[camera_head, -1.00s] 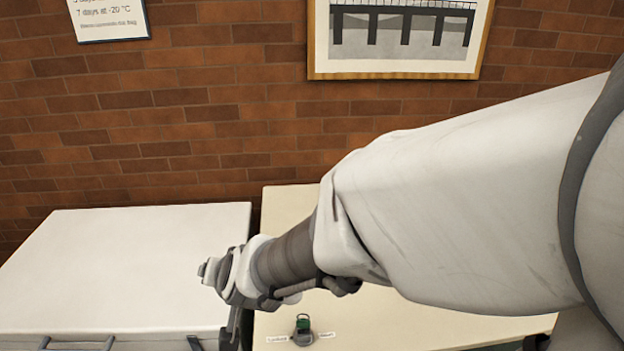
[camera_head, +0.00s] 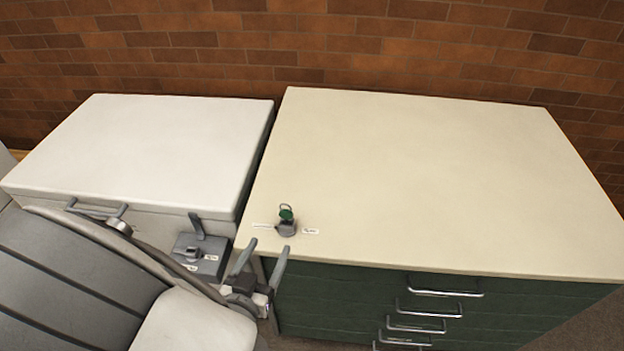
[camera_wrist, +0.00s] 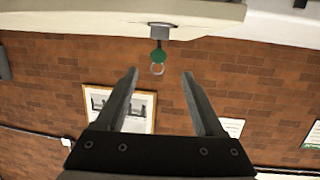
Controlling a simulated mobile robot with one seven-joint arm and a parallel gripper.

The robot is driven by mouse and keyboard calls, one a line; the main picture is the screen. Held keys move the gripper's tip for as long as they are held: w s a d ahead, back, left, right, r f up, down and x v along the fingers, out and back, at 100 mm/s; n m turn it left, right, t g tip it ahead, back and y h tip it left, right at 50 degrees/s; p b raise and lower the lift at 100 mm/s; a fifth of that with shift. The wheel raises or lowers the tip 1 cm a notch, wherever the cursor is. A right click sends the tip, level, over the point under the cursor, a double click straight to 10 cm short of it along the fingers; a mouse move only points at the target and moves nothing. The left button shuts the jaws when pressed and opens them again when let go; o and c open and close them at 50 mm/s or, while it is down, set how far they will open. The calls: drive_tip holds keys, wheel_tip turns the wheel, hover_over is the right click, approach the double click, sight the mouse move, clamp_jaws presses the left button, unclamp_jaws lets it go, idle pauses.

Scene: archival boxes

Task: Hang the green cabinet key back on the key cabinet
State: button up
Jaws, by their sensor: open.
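The green key (camera_head: 286,213), with a wire ring on it, stands upright in a small grey lock block (camera_head: 287,229) at the front edge of the cream top of a green drawer cabinet (camera_head: 420,190). My gripper (camera_head: 263,252) is open and empty, its fingertips just in front of that edge, below and slightly left of the key. In the wrist view, which is upside down, the key (camera_wrist: 158,55) and lock block (camera_wrist: 158,31) appear ahead of the gap between the open fingers (camera_wrist: 162,75), apart from them. I cannot make out a key cabinet.
A white chest (camera_head: 150,140) stands left of the drawer cabinet, with a grey box with a lever (camera_head: 203,256) on its front. Small labels (camera_head: 310,231) flank the lock block. The cream top is otherwise clear. A brick wall (camera_head: 330,45) closes the back.

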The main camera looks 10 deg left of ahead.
sight(286, 216)
drive_tip(key=shift+b+x, duration=1.45)
drive_tip(key=shift+x, duration=3.35)
drive_tip(key=shift+d+r, duration=0.15)
drive_tip(key=shift+c, duration=0.3)
clamp_jaws()
wheel_tip(286, 216, up, 5)
drive_tip(key=p, duration=0.4)
drive_tip(key=shift+s, duration=0.1)
drive_tip(key=p+v, duration=0.4)
drive_tip(key=v, duration=0.7)
drive_tip(key=shift+r, duration=0.25)
